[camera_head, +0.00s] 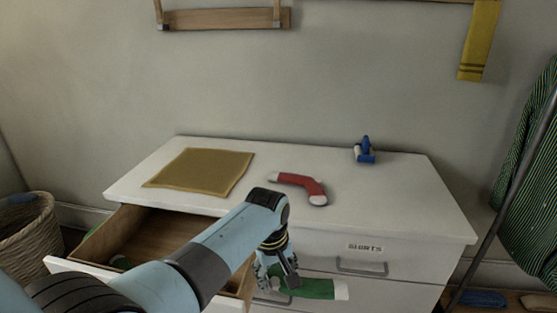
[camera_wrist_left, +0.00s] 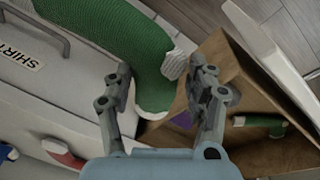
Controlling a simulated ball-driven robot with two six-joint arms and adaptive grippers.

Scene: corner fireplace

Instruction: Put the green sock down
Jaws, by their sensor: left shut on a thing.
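The green sock (camera_head: 312,288) has white ends and hangs in front of the dresser's drawer fronts, right of the open drawer. My left gripper (camera_head: 281,279) is shut on it. In the left wrist view the sock (camera_wrist_left: 150,50) passes between the two fingers (camera_wrist_left: 162,82). The open drawer (camera_head: 150,233) juts out at the left of the dresser (camera_head: 400,190); my left arm hides part of it. In the wrist view its wooden inside (camera_wrist_left: 235,75) lies right of the sock. My right gripper is not in view.
On the dresser top lie a mustard cloth (camera_head: 203,170), a red sock (camera_head: 300,184) and a small blue object (camera_head: 365,152). The top's right part is clear. A green item with a pale end (camera_wrist_left: 258,121) lies in the drawer. A wicker basket (camera_head: 28,240) stands at left.

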